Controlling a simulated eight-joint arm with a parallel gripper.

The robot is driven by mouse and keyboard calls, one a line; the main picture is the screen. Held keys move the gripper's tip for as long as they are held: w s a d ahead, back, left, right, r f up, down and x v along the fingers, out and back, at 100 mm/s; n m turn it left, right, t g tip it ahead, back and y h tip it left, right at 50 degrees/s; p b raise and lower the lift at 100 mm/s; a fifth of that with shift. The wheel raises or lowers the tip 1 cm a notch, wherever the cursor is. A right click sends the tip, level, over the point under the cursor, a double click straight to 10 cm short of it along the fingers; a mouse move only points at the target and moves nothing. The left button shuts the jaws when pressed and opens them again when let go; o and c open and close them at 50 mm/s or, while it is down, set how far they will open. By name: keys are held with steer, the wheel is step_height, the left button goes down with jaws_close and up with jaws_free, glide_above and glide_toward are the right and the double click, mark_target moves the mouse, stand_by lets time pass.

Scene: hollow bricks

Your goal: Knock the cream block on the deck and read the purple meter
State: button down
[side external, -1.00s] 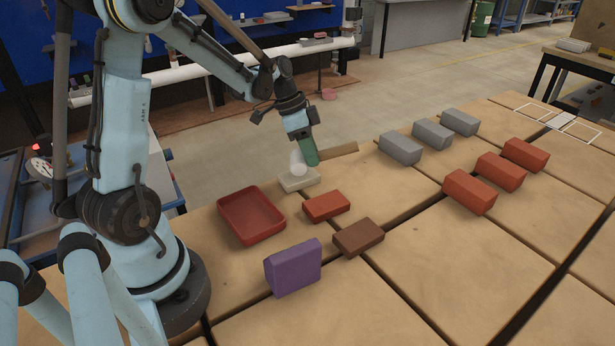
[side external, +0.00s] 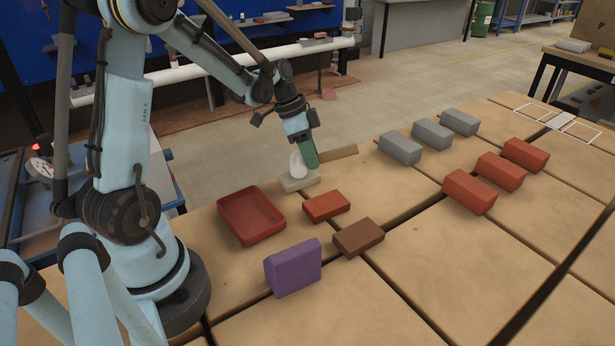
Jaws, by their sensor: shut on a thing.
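The cream block (side external: 298,182) lies on the wooden deck behind the red tray. My gripper (side external: 309,160), with green fingers, is shut on a mallet with a pale head (side external: 297,165) and a wooden handle (side external: 338,154) pointing right. The mallet head is just above or touching the cream block; I cannot tell which. The purple meter (side external: 293,268) stands upright at the front of the deck, left of the brown block. No display or reading shows on its visible sides.
A red tray (side external: 225,212) sits left of the cream block and looks empty. An orange-red block (side external: 326,207) and a brown block (side external: 358,237) lie near it. Several grey and red blocks stand farther right (side external: 470,192). The deck's right front is clear, with dark gaps between boards.

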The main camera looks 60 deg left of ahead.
steer(key=shift+f, duration=0.55)
stand_by(0.9)
steer(key=shift+r, duration=3.55)
steer(key=w+d+n+g+y, duration=0.1)
steer(key=w+d, duration=0.3)
steer(key=d, duration=0.6)
steer(key=w+d+n+g+y, duration=0.15)
steer(key=w+d, duration=0.35)
steer(key=d, duration=0.5)
steer(key=shift+m+h, duration=0.25)
steer(key=shift+h, duration=0.2)
steer(key=w+a+f, duration=0.1)
steer(key=a+f, duration=0.1)
steer(key=a, duration=0.1)
steer(key=w+a+f, duration=0.1)
steer(key=w+a, duration=0.1)
steer(key=a, duration=0.1)
steer(key=w+a+f, duration=0.1)
steer(key=a+f, duration=0.1)
steer(key=a, duration=0.2)
steer(key=shift+w+f, duration=0.35)
steer(key=shift+f, duration=2.05)
